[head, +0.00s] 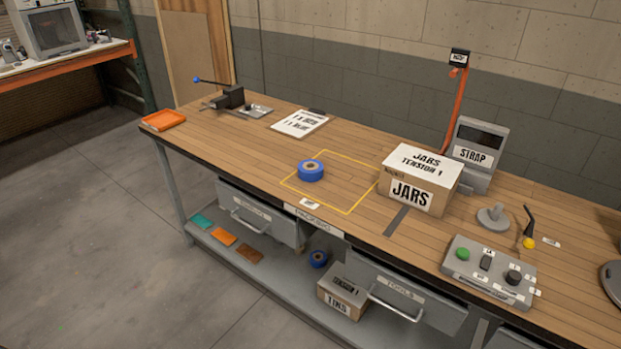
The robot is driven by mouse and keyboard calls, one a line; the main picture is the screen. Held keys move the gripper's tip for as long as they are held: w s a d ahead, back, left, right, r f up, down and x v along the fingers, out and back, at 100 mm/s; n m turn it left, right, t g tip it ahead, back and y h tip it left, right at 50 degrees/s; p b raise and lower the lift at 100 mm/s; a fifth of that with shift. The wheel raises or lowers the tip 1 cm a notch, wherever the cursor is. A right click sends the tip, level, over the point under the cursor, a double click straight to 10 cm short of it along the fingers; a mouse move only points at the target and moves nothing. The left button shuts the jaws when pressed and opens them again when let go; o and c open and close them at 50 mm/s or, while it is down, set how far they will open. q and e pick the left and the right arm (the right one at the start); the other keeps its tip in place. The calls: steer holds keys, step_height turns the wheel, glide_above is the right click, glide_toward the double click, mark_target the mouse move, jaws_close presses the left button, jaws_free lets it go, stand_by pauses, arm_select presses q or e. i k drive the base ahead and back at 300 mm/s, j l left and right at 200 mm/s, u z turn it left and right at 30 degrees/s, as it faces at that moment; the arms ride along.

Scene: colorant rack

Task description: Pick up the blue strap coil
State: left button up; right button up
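A blue strap coil (311,171) lies flat on the wooden workbench (250,160), inside the left part of a yellow outlined square (347,211). A dark hole shows in its middle. A second blue coil (318,259) is on the grey lower shelf under the bench, left of the TINS box (341,291) and partly in shadow. Neither of my grippers shows in the head view.
A JARS carton (421,178) and a grey STRAP machine (475,154) stand right of the square. A control box (488,271) is at the front right. A clipboard (300,122), a clamp device (232,97) and an orange tray (163,120) are to the left.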

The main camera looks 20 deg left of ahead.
mark_target(309, 169)
steer(key=i+j+u, duration=0.1)
steer(key=i+j, duration=0.2)
steer(key=i, duration=0.2)
steer(key=i+j, duration=0.3)
steer(key=i, duration=0.15)
steer(key=u, duration=0.05)
